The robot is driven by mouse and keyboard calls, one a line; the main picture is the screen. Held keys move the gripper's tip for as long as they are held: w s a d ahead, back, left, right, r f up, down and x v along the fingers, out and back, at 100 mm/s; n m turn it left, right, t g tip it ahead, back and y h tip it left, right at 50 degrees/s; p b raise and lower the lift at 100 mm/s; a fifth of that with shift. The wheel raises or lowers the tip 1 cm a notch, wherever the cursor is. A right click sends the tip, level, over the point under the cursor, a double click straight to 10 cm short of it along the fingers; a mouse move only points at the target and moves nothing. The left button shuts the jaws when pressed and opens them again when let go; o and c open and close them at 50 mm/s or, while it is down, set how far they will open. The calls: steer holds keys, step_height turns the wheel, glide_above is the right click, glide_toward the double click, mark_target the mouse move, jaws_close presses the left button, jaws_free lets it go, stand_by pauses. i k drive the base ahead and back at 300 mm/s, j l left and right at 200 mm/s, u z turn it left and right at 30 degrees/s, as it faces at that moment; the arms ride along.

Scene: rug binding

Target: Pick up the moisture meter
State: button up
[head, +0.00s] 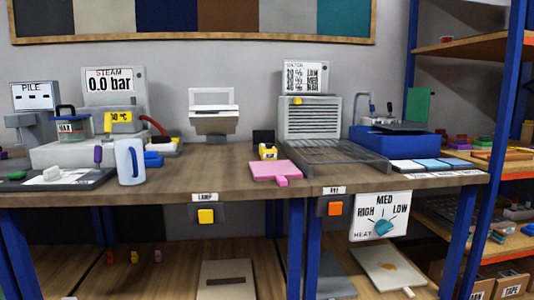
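A small yellow device (268,153) with a dark part on its front sits on the wooden workbench (225,182), near the middle. It looks most like the moisture meter, but its markings are too small to read. A small black block (263,136) shows just behind it. My gripper is not in view, and nothing of my arm shows.
A pink board (276,170) lies just in front of the yellow device. A grey louvred unit with a wire rack (330,153) stands to its right, a white folding stand (213,105) behind left. A blue-white jug (131,162) stands farther left. Bare bench lies between jug and pink board.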

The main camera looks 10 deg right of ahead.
mark_target(266, 155)
steer(key=i+j, duration=0.15)
steer(key=i+j+z, duration=0.15)
steer(key=z, duration=0.2)
steer(key=i+j+z, duration=0.2)
steer(key=z, duration=0.15)
steer(key=i+j+z, duration=0.2)
steer(key=z, duration=0.15)
